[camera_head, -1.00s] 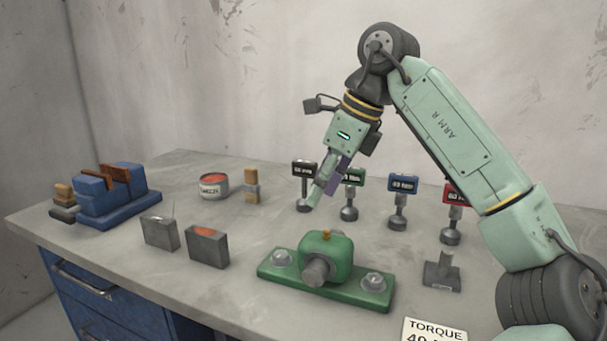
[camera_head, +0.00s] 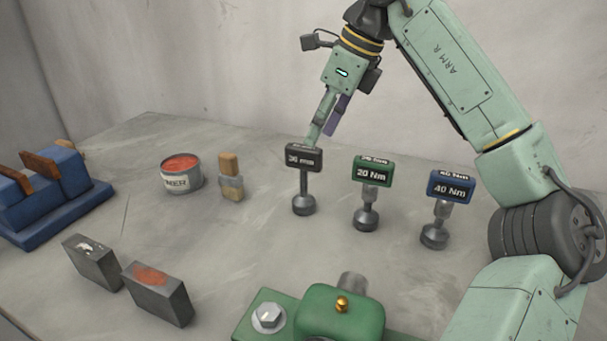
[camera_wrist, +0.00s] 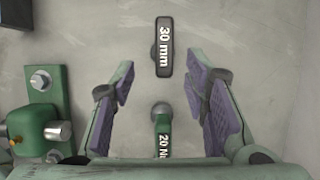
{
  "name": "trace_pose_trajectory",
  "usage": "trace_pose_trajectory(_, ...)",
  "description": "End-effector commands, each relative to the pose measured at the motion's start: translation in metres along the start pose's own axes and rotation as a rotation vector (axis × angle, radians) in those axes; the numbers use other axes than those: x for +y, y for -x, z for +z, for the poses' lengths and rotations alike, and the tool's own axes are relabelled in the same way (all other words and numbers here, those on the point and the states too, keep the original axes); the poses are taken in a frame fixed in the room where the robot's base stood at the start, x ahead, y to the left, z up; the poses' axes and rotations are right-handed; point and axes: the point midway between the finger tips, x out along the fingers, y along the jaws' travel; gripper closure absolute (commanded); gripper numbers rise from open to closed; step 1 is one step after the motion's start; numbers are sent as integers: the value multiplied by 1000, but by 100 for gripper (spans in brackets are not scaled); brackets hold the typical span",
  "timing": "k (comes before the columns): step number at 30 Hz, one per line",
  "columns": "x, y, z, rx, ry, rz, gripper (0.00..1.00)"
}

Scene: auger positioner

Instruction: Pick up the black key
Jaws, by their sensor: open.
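The black key (camera_head: 304,158) stands upright on the bench, with a black "30 mm" label block on a thin stem and a round grey foot. In the wrist view the black key (camera_wrist: 164,47) shows from above, just beyond the fingertips and roughly centred between them. My gripper (camera_head: 320,132) is tilted over it, its tips close to the top of the label in the head view. I cannot tell whether they touch. In the wrist view my gripper (camera_wrist: 160,88) is open and empty, with purple pads apart.
A green 20 Nm key (camera_head: 372,172) stands right of the black key, and lies between the fingers' lines in the wrist view. A blue 40 Nm key (camera_head: 450,187) stands further right. A wooden-handled brush (camera_head: 230,175) and a tin (camera_head: 181,174) stand left. A green fixture (camera_head: 340,312) is in front.

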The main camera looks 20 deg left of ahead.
Motion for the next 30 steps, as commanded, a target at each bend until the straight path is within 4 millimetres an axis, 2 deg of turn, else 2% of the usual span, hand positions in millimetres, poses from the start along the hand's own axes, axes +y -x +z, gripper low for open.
trace_pose_trajectory(6, 0, -35, 1, -1, 1, 2, 58)
trace_pose_trajectory(14, -2, -56, 5, -1, 0, 3, 58)
trace_pose_trajectory(21, -6, -90, 11, -2, 1, 3, 58)
trace_pose_trajectory(25, -6, -99, 11, -1, 1, 2, 58)
trace_pose_trajectory(30, -6, -100, 11, -1, 0, 1, 58)
